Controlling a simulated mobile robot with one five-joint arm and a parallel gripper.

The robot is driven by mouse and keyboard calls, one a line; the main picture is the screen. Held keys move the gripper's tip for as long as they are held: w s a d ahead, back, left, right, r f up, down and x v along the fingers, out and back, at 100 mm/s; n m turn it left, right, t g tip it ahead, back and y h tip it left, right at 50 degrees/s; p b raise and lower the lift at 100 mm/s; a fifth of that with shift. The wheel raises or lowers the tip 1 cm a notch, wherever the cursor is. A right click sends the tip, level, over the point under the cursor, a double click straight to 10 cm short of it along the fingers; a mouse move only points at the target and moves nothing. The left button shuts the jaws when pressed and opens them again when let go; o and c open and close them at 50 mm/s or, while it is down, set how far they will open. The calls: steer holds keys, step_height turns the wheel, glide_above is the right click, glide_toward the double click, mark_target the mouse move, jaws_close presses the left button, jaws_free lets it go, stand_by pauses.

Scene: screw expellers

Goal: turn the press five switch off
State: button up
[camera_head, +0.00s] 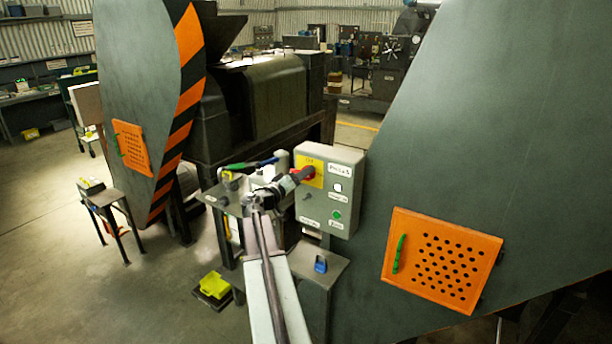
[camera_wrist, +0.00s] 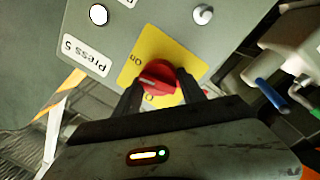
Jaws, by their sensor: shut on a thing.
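The press five switch is a red rotary knob (camera_wrist: 157,80) on a yellow plate (camera_wrist: 191,64), with "On" printed on the plate. It sits on a grey control box (camera_head: 343,160) labelled "Press 5", and the label (camera_wrist: 87,56) also shows in the wrist view. My gripper (camera_wrist: 160,88) is at the knob, one finger on each side, shut on it. In the head view my gripper (camera_head: 300,175) reaches the knob from the left and hides part of it. The lettering below the knob is partly hidden by the fingers.
A large dark green guard with an orange perforated panel (camera_head: 443,260) stands right of the box. A small blue object (camera_head: 320,264) sits on a grey stand below. A blue-handled lever (camera_wrist: 270,92) is right of the box in the wrist view. A yellow item (camera_head: 214,285) lies on the floor.

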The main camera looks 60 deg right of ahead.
steer(key=n, duration=0.3)
steer(key=shift+a+f+n+b, duration=0.2)
steer(key=shift+f+n+b, duration=0.05)
steer(key=shift+n+b, duration=0.15)
steer(key=n, duration=0.4)
steer(key=shift+n+t+h+b, duration=0.3)
steer(key=shift+n+b, duration=0.1)
steer(key=n, duration=0.4)
steer(key=shift+n+t, duration=0.4)
steer(key=shift+s+f+n+t+b, duration=0.1)
steer(key=shift+n+t+b, duration=0.2)
steer(key=shift+n, duration=1.2)
steer(key=o, duration=1.4)
steer(key=shift+c, duration=0.2)
